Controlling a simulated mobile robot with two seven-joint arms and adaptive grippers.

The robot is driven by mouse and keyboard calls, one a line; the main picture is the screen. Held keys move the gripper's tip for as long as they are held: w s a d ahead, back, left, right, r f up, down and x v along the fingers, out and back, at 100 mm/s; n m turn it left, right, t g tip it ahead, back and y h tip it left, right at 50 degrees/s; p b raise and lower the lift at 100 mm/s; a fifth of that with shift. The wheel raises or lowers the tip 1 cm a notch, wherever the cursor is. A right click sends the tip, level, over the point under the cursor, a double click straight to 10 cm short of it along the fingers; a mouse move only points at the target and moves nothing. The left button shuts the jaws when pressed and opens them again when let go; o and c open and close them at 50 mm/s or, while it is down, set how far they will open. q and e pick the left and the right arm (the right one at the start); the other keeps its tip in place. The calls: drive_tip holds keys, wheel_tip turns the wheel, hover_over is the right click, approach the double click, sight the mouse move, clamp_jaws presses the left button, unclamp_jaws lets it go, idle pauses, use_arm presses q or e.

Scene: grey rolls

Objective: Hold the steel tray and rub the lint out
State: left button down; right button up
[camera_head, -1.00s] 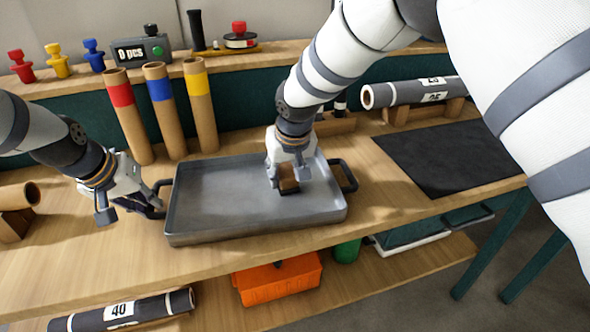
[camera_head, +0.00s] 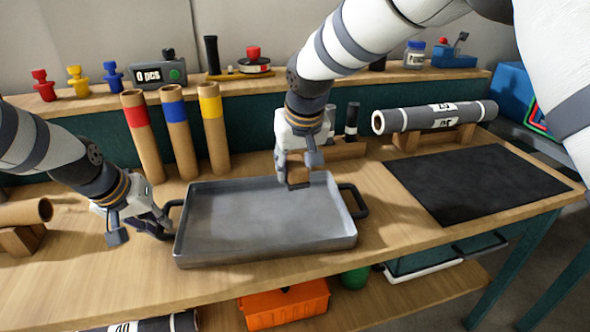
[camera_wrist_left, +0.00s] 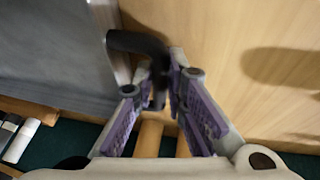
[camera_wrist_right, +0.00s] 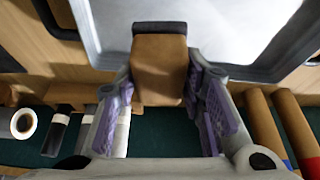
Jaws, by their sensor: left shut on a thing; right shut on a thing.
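The steel tray (camera_head: 265,258) lies flat on the wooden bench, with a dark handle at each end. My left gripper (camera_head: 165,225) is shut on the tray's left handle (camera_wrist_left: 135,42). My right gripper (camera_head: 297,180) is shut on a brown block with a dark pad (camera_wrist_right: 160,65), held over the tray's far right part. In the head view the block (camera_head: 298,172) is partly hidden by the gripper; I cannot tell whether its pad touches the tray. No lint is clearly visible on the tray floor.
A black mat (camera_head: 475,185) lies right of the tray. Cardboard tubes with red, blue and yellow bands (camera_head: 176,135) stand behind it. A grey roll (camera_head: 435,117) rests on wooden supports. A counter reading 0 pcs (camera_head: 158,75) stands on the back shelf.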

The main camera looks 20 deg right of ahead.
idle(0.3)
use_arm(q)
drive_tip(key=c, duration=1.5)
unclamp_jaws()
drive_tip(key=shift+c, duration=0.2)
drive_tip(key=shift+r, duration=0.1)
drive_tip(key=v, duration=1.1)
drive_tip(key=shift+s+r, duration=0.3)
